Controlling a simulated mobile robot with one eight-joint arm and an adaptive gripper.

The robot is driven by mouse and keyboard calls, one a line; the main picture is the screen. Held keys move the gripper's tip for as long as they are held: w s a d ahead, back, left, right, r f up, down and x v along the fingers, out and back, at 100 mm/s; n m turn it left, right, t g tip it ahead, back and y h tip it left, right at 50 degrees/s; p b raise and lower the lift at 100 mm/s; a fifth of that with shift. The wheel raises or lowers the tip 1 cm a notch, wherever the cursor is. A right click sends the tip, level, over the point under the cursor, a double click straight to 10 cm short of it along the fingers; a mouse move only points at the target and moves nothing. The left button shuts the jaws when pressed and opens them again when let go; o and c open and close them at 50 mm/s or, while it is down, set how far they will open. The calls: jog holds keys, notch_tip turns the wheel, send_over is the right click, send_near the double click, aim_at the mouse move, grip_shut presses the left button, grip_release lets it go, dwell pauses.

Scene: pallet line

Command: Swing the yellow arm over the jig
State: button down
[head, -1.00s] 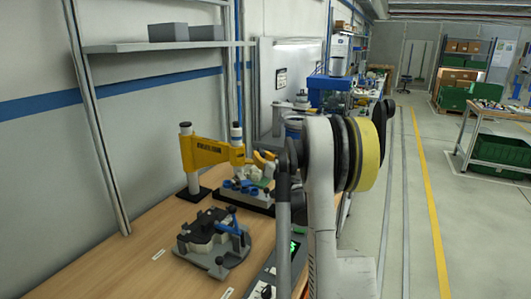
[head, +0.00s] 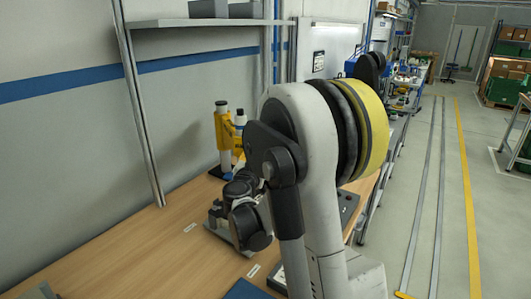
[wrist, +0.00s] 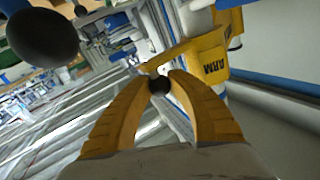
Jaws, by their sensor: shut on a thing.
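The yellow arm (head: 226,132) stands on its post at the back of the bench, seen nearly end-on and partly hidden by my arm. In the wrist view the yellow arm (wrist: 212,66) shows the letters "ARM". My gripper (wrist: 160,82) has its two yellow fingers shut on a dark round knob (wrist: 159,86) by the yellow arm's end.
A shelf post (head: 140,110) rises behind the bench. The aisle floor (head: 440,220) at right is clear.

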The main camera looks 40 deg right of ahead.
jog(key=shift+a, duration=0.15)
jog(key=c, duration=1.3)
grip_release()
jog(key=shift+a, duration=0.15)
jog(key=shift+o, duration=0.7)
jog(key=shift+w+a, duration=0.1)
jog(key=shift+a, duration=0.05)
jog(key=v, duration=1.2)
jog(key=shift+r, duration=0.1)
